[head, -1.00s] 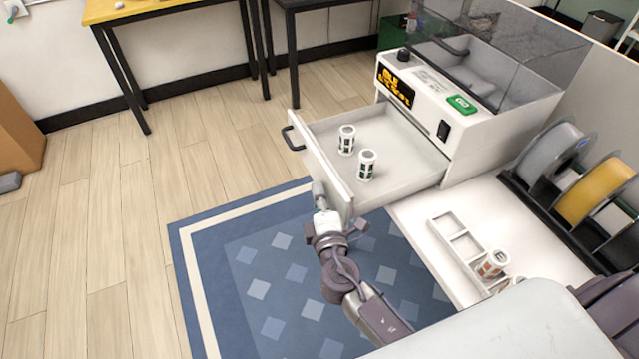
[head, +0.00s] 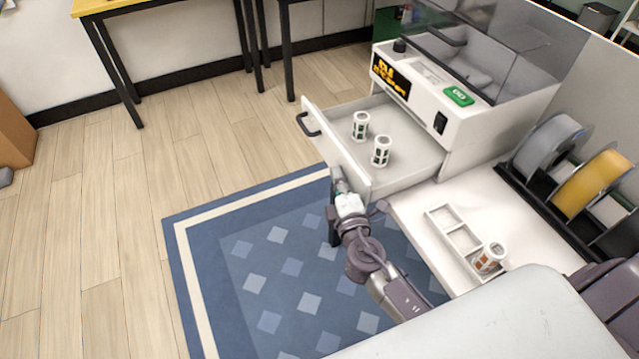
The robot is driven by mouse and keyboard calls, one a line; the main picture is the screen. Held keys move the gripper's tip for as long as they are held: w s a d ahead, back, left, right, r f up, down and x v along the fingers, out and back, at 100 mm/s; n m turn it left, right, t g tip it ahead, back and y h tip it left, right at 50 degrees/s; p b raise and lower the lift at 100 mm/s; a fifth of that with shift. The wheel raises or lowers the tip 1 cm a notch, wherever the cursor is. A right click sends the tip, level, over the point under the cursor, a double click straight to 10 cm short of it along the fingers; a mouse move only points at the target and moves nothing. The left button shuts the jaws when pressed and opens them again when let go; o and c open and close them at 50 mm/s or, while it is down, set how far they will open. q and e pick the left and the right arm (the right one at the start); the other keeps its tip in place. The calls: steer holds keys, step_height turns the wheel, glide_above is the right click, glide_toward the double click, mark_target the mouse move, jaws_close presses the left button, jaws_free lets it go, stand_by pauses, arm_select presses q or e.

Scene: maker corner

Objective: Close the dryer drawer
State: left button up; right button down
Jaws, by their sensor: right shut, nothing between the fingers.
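The white dryer (head: 462,112) stands at the upper right, with a dark display, a green button and a clear lid. Its drawer (head: 411,134) is partly pulled out toward the left, with a dark handle (head: 308,124) on its front panel (head: 334,150). My right gripper (head: 338,181) is shut and empty, at the near end of the drawer's front panel. It appears to touch the panel's outer face. My left gripper is out of view.
A white tray (head: 439,219) with compartments lies on the white worktop, an orange and white canister (head: 488,258) at its near end. Filament spools (head: 591,181) stand in a dark rack at right. A blue rug (head: 240,290) covers the floor below. Yellow table (head: 90,6) at upper left.

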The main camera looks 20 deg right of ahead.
mark_target(395, 166)
steer(key=d, duration=0.5)
steer(key=d+b, duration=0.1)
steer(key=d, duration=0.4)
steer(key=w+d+b, duration=0.1)
steer(key=d, duration=0.4)
steer(key=shift+w+d, duration=0.1)
steer(key=shift+d, duration=0.75)
steer(key=shift+w, duration=0.1)
